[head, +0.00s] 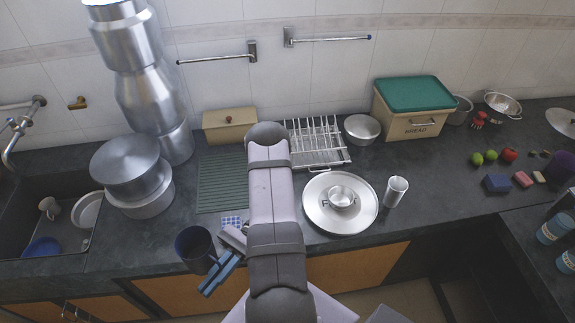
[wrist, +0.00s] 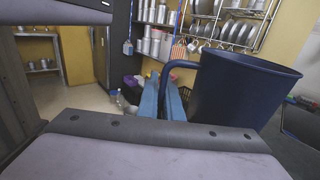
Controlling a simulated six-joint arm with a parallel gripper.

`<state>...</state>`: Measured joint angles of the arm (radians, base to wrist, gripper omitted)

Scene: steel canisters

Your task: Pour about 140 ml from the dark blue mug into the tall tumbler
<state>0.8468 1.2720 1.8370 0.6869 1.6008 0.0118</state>
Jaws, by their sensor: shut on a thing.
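The dark blue mug (head: 194,246) is upright at the counter's front edge in the head view, left of my arm. In the wrist view the mug (wrist: 240,88) fills the right side, its handle towards the fingers. My gripper (head: 220,268) has blue fingers, which also show in the wrist view (wrist: 172,98); they are shut on the mug's handle. The mug's contents cannot be made out. The tall tumbler (head: 396,191) is a steel cup standing upright on the counter, right of the large round plate and well apart from my gripper.
The round plate (head: 318,215) with a small bowl (head: 341,197) lies between my arm and the tumbler. Behind are a dish rack (head: 318,147) and a bread bin (head: 410,112). Stacked pots (head: 133,172) and a sink (head: 30,225) are at left.

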